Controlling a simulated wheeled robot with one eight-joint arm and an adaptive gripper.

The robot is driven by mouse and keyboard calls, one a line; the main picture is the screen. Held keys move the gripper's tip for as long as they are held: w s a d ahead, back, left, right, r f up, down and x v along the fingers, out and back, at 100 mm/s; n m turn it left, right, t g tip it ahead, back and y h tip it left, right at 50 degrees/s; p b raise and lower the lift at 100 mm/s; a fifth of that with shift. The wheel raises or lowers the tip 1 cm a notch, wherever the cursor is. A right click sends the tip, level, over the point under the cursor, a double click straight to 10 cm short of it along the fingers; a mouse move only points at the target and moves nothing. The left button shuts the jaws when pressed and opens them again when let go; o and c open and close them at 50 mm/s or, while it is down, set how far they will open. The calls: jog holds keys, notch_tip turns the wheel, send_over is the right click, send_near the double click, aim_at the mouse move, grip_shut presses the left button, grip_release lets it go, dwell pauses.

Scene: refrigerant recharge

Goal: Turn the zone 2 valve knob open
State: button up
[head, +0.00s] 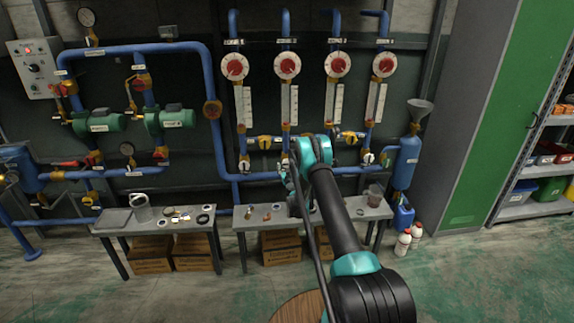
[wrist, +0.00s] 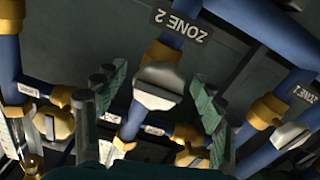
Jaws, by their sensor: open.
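The zone 2 valve knob (wrist: 158,86) shows in the wrist view as a pale, wide handle on a brass body, on a blue pipe. The upside-down ZONE 2 label (wrist: 181,26) is just above it. My gripper (wrist: 155,92) is open, with one ridged green-grey finger on each side of the knob. Gaps show between the fingers and the knob, and I see no contact. In the head view my gripper (head: 291,174) is at the second vertical pipe from the left, and my arm and gripper hide most of the knob there.
Neighbouring valves flank it in the wrist view, one at right (wrist: 288,138) and one at left (wrist: 46,121). Blue pipes and brass fittings crowd the fingers. In the head view a bench (head: 250,224) with small items stands below. Red-faced gauges (head: 287,65) are above.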

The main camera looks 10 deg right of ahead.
jog(key=c, duration=1.2)
jog(key=shift+o, duration=0.2)
jog(key=shift+n, duration=0.3)
jog(key=n, duration=0.4)
jog(key=shift+d, duration=0.1)
jog(key=n, duration=0.5)
jog(key=shift+r, duration=0.1)
jog(key=n, duration=0.4)
jog(key=shift+r, duration=0.1)
jog(key=shift+n, duration=2.2)
